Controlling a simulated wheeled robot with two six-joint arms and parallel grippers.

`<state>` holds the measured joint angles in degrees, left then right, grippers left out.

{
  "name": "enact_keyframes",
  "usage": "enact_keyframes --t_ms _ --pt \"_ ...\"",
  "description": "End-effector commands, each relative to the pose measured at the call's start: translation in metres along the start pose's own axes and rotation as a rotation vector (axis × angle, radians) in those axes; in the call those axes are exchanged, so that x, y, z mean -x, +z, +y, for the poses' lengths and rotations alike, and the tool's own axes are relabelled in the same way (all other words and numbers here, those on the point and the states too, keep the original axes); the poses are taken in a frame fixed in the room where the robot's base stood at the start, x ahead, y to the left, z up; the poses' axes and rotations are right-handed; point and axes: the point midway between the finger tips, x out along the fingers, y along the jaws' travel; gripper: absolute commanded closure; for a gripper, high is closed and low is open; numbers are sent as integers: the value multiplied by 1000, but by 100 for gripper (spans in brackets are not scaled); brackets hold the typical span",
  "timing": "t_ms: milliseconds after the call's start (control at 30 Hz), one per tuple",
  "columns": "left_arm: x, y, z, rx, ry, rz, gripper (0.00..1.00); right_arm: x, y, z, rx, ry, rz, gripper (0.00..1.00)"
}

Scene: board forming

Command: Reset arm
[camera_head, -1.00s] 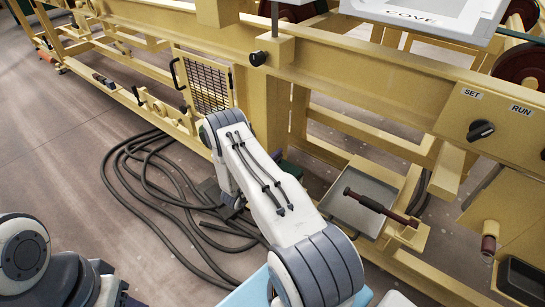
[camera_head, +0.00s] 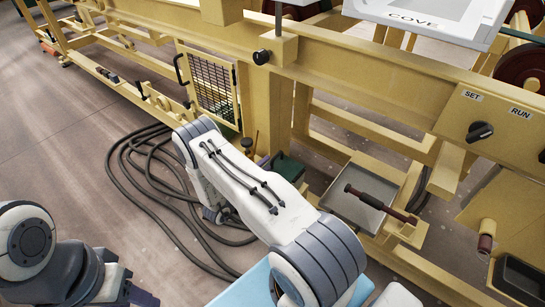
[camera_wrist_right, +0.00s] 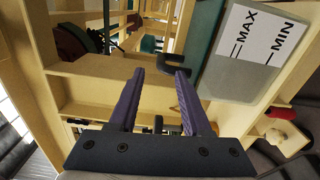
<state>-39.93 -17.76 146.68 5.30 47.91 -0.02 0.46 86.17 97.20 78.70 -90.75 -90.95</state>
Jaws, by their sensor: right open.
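My right arm (camera_head: 255,195) reaches from the bottom of the head view toward the yellow machine. Its own links mostly hide the right gripper (camera_head: 262,160); a bit of purple finger shows behind the arm. In the right wrist view the right gripper (camera_wrist_right: 158,72) is open, its two purple fingers apart with nothing held between them. A dark hook-shaped handle (camera_wrist_right: 172,57) shows beyond the fingertips. My left arm (camera_head: 50,260) is at the bottom left of the head view. Its gripper end (camera_head: 140,295) is cut by the bottom edge, so its jaws cannot be judged.
The yellow machine frame (camera_head: 350,85) crosses the view, with a mesh guard (camera_head: 213,95) and a SET/RUN knob (camera_head: 479,131). A grey tray (camera_head: 345,205) holds a dark-handled tool (camera_head: 380,206). Black hoses (camera_head: 150,180) lie on the floor. A MAX/MIN container (camera_wrist_right: 240,55) stands near the right gripper.

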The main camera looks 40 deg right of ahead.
Motion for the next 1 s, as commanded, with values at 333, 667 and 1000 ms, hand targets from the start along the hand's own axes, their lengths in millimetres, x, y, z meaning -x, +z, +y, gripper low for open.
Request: enact_keyframes --t_ms 333,667,1000 --pt "3 0 0 0 0 0 52 16 0 0 0 0 -1 52" --pt "3 0 0 0 0 0 52 16 0 0 0 0 -1 52" --pt "3 0 0 0 0 0 52 54 -84 29 -261 -261 223 52"
